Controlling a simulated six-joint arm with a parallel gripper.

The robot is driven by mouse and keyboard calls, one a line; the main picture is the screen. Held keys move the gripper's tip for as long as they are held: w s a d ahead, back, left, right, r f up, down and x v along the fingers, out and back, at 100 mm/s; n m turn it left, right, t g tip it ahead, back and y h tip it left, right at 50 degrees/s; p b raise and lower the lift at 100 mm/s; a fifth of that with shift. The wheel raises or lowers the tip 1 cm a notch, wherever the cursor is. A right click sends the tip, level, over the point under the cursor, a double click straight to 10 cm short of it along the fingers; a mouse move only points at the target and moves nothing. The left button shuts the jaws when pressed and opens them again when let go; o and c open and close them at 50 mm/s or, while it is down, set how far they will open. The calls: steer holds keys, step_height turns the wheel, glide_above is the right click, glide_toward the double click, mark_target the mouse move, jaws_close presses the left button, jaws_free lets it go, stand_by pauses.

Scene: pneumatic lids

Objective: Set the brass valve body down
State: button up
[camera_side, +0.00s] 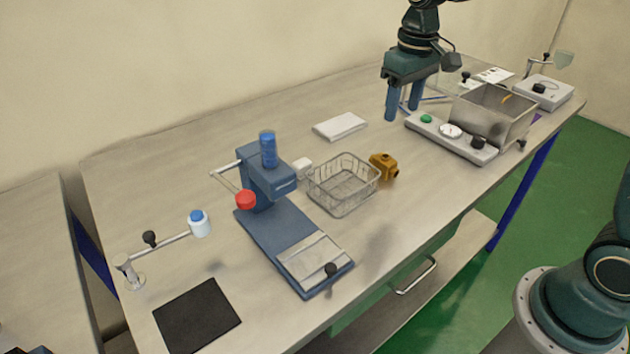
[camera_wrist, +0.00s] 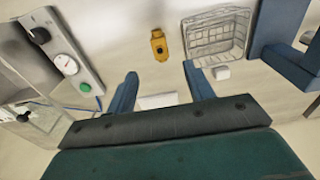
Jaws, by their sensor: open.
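The brass valve body (camera_side: 383,166) rests on the bench just right of the wire basket in the side view. In the wrist view the valve body (camera_wrist: 158,45) lies ahead of the fingers, beside the basket. My gripper (camera_side: 403,108) is open and empty, above the back part of the bench, clear of the valve body. In the wrist view its two blue fingers (camera_wrist: 160,85) stand wide apart with nothing between them.
The wire basket (camera_side: 344,200) looks empty. A blue press (camera_side: 262,180) stands left of it. A control panel (camera_side: 450,138) and a metal tank (camera_side: 512,115) are at the right. A white pad (camera_side: 340,126) lies at the back. A black mat (camera_side: 197,318) lies front left.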

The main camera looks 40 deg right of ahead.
steer(key=s+a+r+t, duration=0.1)
steer(key=s+r+t, duration=0.1)
steer(key=s, duration=1)
steer(key=s+a+r+t, duration=0.1)
steer(key=s+r+t, duration=0.2)
steer(key=s, duration=0.8)
steer(key=shift+s+a, duration=0.25)
steer(key=shift+s, duration=0.1)
steer(key=o, duration=0.9)
steer(key=shift+w+r, duration=0.1)
